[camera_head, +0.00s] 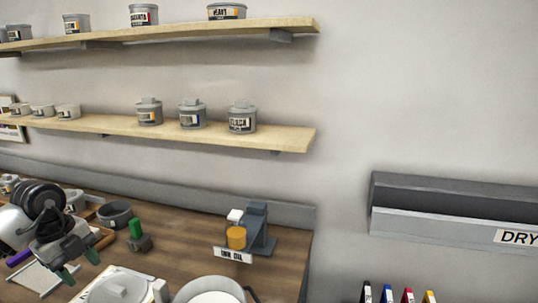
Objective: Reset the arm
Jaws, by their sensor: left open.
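My left arm comes in from the left edge, and its dark gripper (79,267) with green fingertips is over the left part of the wooden bench (185,262). The fingers are apart and I see nothing between them. A whitish ribbed tray (38,279) lies below and to the left of the gripper. My right gripper is not in view.
On the bench are a grey bowl (116,214), a green-handled tool (138,236), an ink oil stand (256,230), a lidded pot (117,289) and a white round vessel (208,292). Tins line the upper shelf (180,31) and lower shelf (200,132). A drying rack (440,225) hangs right.

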